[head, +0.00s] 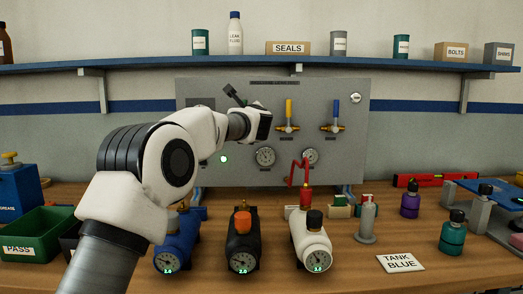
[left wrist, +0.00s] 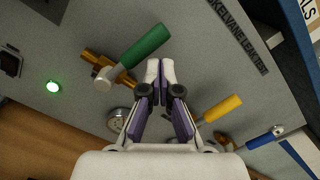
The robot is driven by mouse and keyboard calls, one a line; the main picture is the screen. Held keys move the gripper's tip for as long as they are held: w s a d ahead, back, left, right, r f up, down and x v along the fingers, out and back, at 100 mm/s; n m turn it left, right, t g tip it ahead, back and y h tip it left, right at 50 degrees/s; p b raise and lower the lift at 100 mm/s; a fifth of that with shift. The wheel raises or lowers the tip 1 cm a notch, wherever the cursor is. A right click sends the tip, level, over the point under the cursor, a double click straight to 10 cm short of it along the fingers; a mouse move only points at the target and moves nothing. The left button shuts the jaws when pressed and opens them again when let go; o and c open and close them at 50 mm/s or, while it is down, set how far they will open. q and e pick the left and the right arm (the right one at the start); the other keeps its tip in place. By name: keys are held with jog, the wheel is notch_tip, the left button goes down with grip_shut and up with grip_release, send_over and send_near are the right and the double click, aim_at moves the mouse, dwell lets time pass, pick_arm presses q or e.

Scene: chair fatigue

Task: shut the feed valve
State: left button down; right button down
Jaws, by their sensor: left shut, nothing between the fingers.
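I cannot read which is the feed valve. My left gripper (left wrist: 160,75) is shut and empty in front of the panel, between the green and yellow handles, apparently touching neither. Its fingertips are hidden in the head view.
A green lamp (head: 224,159) glows on the panel, with a gauge (head: 265,156) beside it. Blue (head: 178,243), black (head: 243,245) and white (head: 311,243) gauge units stand on the bench below. A red pipe (head: 292,174) rises in front of the panel. A shelf (head: 150,68) runs above.

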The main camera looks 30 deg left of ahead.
pick_arm(q)
jog(key=shift+s+a+r+b, duration=0.3)
jog(key=shift+a+b, duration=0.15)
jog(key=shift+a, duration=0.1)
pick_arm(e)
jog(key=shift+f, duration=0.7)
jog(key=shift+d, duration=0.1)
